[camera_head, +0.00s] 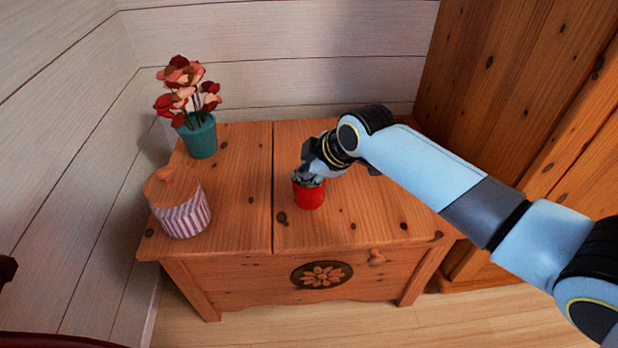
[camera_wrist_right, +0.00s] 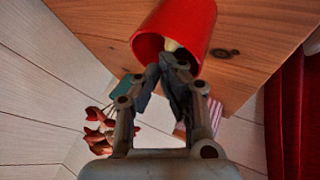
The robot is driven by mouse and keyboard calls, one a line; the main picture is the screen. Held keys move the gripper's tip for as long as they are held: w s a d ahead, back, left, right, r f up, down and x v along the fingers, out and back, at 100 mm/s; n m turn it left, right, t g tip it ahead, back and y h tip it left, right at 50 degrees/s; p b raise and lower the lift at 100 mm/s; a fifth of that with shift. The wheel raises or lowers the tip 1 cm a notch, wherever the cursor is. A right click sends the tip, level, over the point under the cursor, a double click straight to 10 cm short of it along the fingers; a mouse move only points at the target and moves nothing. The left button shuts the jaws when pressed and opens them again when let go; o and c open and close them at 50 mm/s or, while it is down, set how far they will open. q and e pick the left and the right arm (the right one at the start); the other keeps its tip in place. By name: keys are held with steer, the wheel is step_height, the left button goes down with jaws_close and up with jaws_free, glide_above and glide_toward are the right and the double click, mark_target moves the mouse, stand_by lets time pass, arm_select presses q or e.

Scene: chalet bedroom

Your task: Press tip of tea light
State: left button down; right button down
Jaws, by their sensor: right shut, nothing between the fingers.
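A red cup-shaped holder (camera_head: 309,197) stands on the wooden chest, right of the seam in its top. In the right wrist view the red holder (camera_wrist_right: 185,22) shows its open mouth, with a small cream piece, apparently the tea light (camera_wrist_right: 171,45), inside. My right gripper (camera_head: 306,180) is shut and empty, with its fingertips at the holder's mouth. In the wrist view the fingertips (camera_wrist_right: 172,62) are close to the cream piece; I cannot tell whether they touch it. The gripper hides the mouth in the head view. My left gripper is not in view.
The wooden chest (camera_head: 240,215) also bears a teal pot (camera_head: 201,137) of red flowers at the back left and a striped jar (camera_head: 184,217) with a wooden lid at the left. A wooden wardrobe (camera_head: 520,80) stands at the right. The chest top right of the holder is clear.

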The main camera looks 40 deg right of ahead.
steer(key=shift+f, duration=0.45)
steer(key=shift+s, duration=0.1)
